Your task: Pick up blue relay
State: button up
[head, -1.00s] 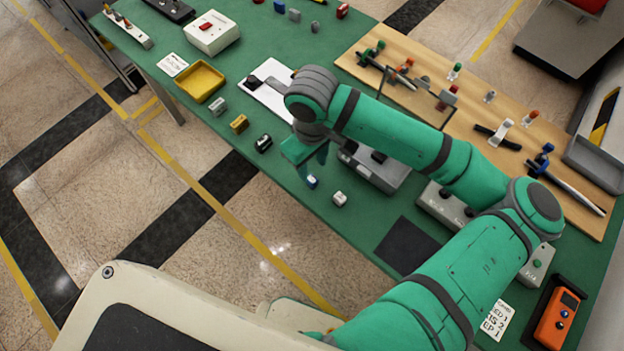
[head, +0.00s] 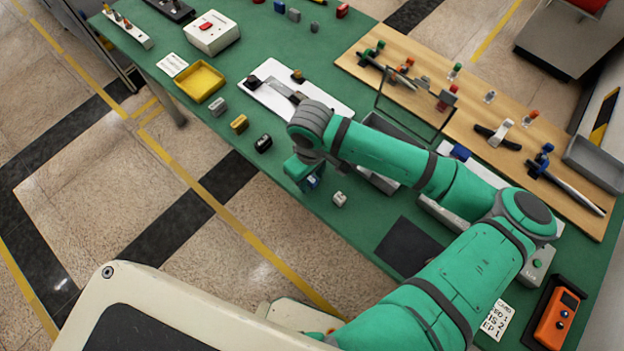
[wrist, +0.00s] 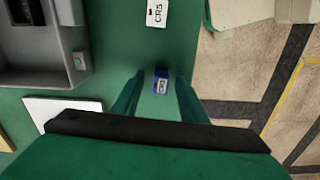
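The blue relay (head: 314,182) stands on the green bench near its front edge, partly hidden by my gripper (head: 303,172) in the head view. In the wrist view the blue relay (wrist: 161,85), with a pale label on top, lies between the far ends of my two green fingers. My gripper (wrist: 160,78) is open, with a gap on both sides of the relay. The fingers point down at it; I cannot tell their exact height above the bench.
A white relay (head: 340,198) marked CR5 (wrist: 157,13) stands close by. Black (head: 263,143), yellow (head: 239,124) and grey (head: 218,106) relays stand along the front edge. A grey box (wrist: 50,55) is behind. The floor lies beyond the bench edge.

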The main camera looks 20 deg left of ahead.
grip_shut()
jog(key=shift+r, duration=0.1)
